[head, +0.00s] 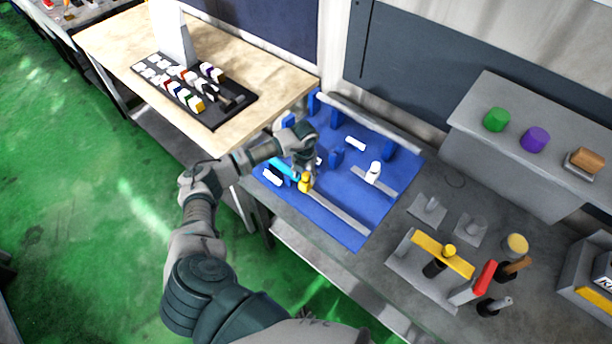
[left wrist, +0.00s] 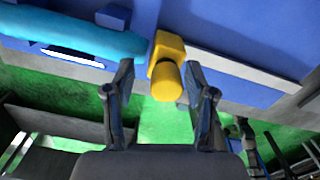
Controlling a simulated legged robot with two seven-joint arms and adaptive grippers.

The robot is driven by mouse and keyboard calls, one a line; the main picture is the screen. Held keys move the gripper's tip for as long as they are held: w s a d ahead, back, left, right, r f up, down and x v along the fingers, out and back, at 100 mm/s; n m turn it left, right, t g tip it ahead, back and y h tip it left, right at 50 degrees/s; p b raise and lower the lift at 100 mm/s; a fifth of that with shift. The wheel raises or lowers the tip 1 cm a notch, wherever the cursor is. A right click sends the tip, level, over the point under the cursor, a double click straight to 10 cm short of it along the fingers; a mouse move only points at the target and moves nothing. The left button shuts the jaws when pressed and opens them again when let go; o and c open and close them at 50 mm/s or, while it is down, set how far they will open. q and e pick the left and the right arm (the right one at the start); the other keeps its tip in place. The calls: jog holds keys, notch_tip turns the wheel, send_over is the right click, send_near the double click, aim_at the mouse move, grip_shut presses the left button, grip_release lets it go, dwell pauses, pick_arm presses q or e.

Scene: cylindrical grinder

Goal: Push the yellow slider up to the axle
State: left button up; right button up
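The yellow slider (head: 305,183) sits at the near edge of the blue board, at the left end of a grey rail. In the left wrist view, the yellow slider (left wrist: 166,68) has a rounded knob pointing toward my gripper. The light-blue axle (head: 280,167) lies just left of it; the axle (left wrist: 75,37) also shows in the left wrist view. Its end is very close to the slider; I cannot tell whether they touch. My left gripper (left wrist: 160,72) is open, one finger on each side of the slider, with gaps visible. My right gripper is not in view.
The blue board (head: 345,213) carries blue blocks and white pieces behind the slider. The grey rail (head: 338,214) runs right from the slider. A wooden table (head: 115,50) stands at left. Yellow-topped tools (head: 440,254) stand on the grey bench at right.

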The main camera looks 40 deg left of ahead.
pick_arm(q)
jog(key=shift+a, duration=0.15)
jog(key=shift+r, duration=0.3)
notch_tip(320, 180, up, 10)
jog(key=shift+f, duration=0.1)
jog(key=shift+r, duration=0.65)
